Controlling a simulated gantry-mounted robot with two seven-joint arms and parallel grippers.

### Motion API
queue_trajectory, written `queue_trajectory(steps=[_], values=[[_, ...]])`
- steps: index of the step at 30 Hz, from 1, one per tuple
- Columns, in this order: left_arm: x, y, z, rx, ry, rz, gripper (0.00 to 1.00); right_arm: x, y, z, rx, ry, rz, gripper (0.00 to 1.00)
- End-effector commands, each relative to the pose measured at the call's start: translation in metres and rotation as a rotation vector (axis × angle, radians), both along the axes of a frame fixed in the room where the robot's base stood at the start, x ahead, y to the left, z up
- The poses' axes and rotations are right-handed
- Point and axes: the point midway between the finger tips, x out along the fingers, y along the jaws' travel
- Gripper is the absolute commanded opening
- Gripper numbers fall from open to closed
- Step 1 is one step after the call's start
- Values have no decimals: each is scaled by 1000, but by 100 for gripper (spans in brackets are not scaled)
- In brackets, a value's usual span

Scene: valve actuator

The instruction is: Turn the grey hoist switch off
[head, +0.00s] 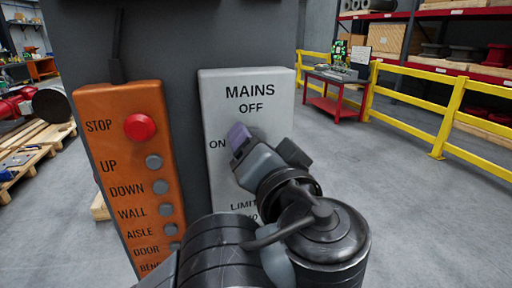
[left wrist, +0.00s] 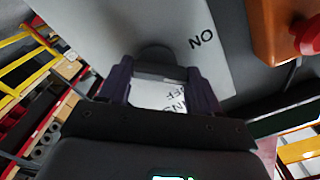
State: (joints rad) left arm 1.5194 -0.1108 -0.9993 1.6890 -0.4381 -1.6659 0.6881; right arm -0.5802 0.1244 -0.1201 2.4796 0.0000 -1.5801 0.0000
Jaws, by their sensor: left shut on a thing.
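The grey switch panel (head: 275,95) stands upright on a dark column, with MAINS and OFF printed at its top and ON at its left side. My left gripper (head: 240,138) is at the panel's middle, just right of the word ON, and covers the switch in the head view. In the left wrist view, the dark rounded switch (left wrist: 155,52) shows just beyond the fingertips. My left gripper (left wrist: 160,78) is shut on it there. The pointing direction of the switch is hard to tell. My right gripper is not in view.
An orange pendant (head: 110,130) with a red STOP button (head: 139,127) and several grey buttons hangs close on the left. A yellow rail (head: 445,120), a red cart (head: 335,95) and shelves stand behind on the right. The floor between is clear.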

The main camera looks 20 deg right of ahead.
Motion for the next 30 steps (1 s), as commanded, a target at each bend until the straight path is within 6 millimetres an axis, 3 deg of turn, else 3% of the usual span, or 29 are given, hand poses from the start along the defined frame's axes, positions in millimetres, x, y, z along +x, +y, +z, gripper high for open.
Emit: queue_trajectory(steps=[18,30], values=[[0,-2,2,545,-63,0,33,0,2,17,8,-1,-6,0],[0,-3,1,719,-84,0,33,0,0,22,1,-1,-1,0]])
